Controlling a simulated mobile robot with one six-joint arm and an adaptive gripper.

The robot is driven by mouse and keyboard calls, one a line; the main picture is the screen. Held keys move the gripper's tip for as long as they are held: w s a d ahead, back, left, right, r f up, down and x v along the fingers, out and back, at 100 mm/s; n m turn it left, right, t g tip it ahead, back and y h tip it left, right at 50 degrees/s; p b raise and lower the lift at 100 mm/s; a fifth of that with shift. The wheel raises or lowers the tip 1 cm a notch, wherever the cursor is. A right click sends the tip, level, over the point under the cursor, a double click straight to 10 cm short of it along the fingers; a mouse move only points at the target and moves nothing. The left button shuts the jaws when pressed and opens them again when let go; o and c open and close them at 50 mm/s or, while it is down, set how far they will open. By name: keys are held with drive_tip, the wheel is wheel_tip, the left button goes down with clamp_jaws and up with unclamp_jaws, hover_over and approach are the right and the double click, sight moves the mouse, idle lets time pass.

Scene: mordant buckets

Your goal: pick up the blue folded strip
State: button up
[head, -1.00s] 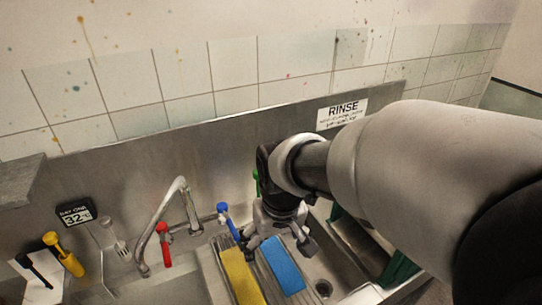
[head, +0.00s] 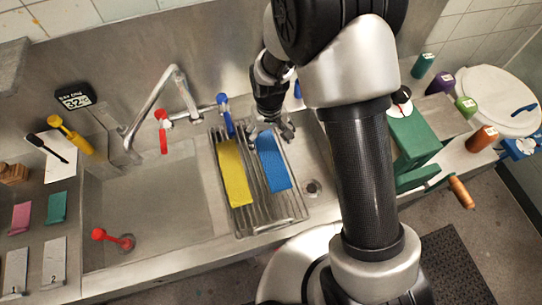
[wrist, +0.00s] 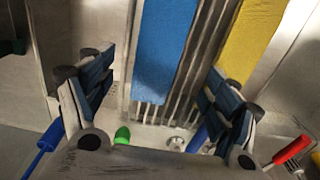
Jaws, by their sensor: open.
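The blue folded strip (head: 272,160) lies flat on a ribbed metal drainer (head: 262,215) over the sink, to the right of a yellow strip (head: 233,172). In the wrist view the blue strip (wrist: 165,45) runs down between my open fingers, and the yellow strip (wrist: 250,40) is beyond the right finger. My gripper (head: 270,132) is at the far end of the blue strip in the head view, near the back of the drainer. In the wrist view my gripper (wrist: 150,98) is open, with nothing between its fingertips gripped. Whether a finger touches the strip cannot be told.
A curved faucet (head: 155,100) with red (head: 162,130) and blue (head: 225,113) handles stands behind the drainer. The sink basin (head: 160,205) at left holds a red-handled item (head: 112,239). A green machine (head: 412,140) with a crank and several bottles are at right.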

sight(270, 155)
wheel_tip(270, 155, down, 8)
drive_tip(key=shift+d+f+b, duration=0.1)
drive_tip(key=shift+f+b, duration=0.1)
drive_tip(key=shift+b, duration=0.35)
drive_tip(key=shift+c, duration=0.4)
drive_tip(key=c, duration=1.1)
drive_tip(key=shift+r, duration=0.2)
